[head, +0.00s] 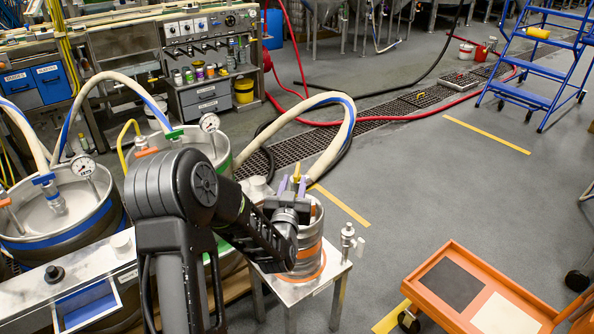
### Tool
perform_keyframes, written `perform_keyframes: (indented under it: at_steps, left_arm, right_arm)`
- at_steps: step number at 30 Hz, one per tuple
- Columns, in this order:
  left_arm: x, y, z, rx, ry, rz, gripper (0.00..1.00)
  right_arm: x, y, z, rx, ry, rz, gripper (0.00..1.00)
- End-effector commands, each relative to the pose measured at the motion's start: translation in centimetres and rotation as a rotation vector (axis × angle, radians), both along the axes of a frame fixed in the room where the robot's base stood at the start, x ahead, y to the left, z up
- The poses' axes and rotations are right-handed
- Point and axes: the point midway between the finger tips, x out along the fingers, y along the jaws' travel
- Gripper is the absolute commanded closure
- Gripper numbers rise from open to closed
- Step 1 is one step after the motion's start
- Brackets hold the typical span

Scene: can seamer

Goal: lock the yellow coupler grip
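My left gripper (293,183) is over the top of a small steel keg (309,262) with orange bands, which stands on a low metal table. Its two pale purple fingers are apart and point away from me. A cream hose with a blue stripe (340,140) comes down to a small yellowish part (308,180), perhaps the coupler grip, at the fingers' right side. I cannot tell whether they touch. My gripper and wrist hide most of the coupler and keg top. My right gripper is not in view.
Large steel vessels with gauges (84,167) and hoses stand at left. A metal fitting (347,238) stands on the low table's (325,285) right corner. An orange cart (447,317) is at lower right. A blue step ladder (530,100) is at upper right. Grey floor between is clear.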

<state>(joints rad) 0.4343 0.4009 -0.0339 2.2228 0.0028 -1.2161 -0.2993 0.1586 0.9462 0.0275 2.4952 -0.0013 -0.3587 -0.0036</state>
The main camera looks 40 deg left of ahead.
Motion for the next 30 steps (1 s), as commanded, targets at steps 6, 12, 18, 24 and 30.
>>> perform_keyframes:
  at_steps: [6,12,18,24,30]
  left_arm:
    - [3.0,1.7,0.0,0.000,0.000,0.001,0.68]
    - [5.1,2.7,0.0,0.000,0.001,0.000,0.68]
    - [5.5,3.0,0.0,0.000,0.001,0.000,0.68]
    - [5.5,3.0,0.0,0.000,0.001,0.000,0.73]
    - [5.5,3.0,0.0,0.000,0.001,0.000,0.89]
  right_arm:
    - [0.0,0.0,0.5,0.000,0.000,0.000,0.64]
    - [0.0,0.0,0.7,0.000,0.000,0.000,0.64]
    - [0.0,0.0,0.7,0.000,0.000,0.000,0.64]
    - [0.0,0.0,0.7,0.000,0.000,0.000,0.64]
    - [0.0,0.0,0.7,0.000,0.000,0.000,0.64]
